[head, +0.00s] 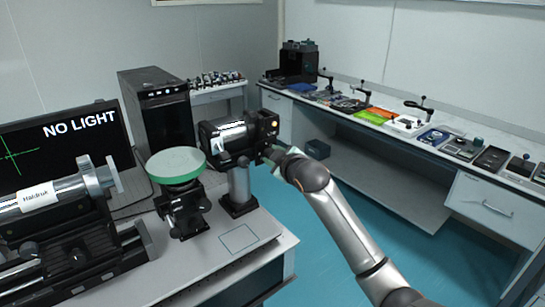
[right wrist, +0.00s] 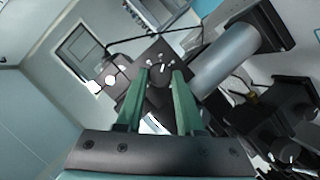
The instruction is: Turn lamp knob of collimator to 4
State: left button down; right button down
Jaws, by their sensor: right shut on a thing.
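The collimator (head: 222,134) is a dark cylinder on a grey post, with a black box at its right end. In the right wrist view the box's face (right wrist: 118,80) carries a small round lamp knob (right wrist: 162,70) with a white pointer mark. My right gripper (right wrist: 161,74) has its green fingers on either side of the knob and is shut on it. In the head view the right gripper (head: 272,155) is at the box's right end, and the knob is hidden there. Scale numbers are not legible. My left gripper is not in view.
A monitor (head: 65,145) reads "NO LIGHT" beside a green cross. A green-topped round stage (head: 175,165) and a tube labelled "Haldruk" (head: 50,196) stand on the near table (head: 215,265). A black computer tower (head: 160,110) stands behind. Clear floor lies to the right.

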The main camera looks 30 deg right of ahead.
jog(key=m+y, duration=0.1)
jog(key=m, duration=0.1)
jog(key=m+g+y, duration=0.1)
jog(key=m, duration=0.1)
jog(key=shift+d+y, duration=0.25)
jog(key=shift+y, duration=0.05)
dwell(0.5)
jog(key=c, duration=0.5)
grip_release()
jog(key=shift+r, duration=0.1)
jog(key=b+v, duration=0.1)
jog(key=v, duration=1.1)
jog(key=shift+s+d+b, duration=0.1)
jog(key=shift+s+b, duration=0.15)
jog(key=shift+b, duration=0.15)
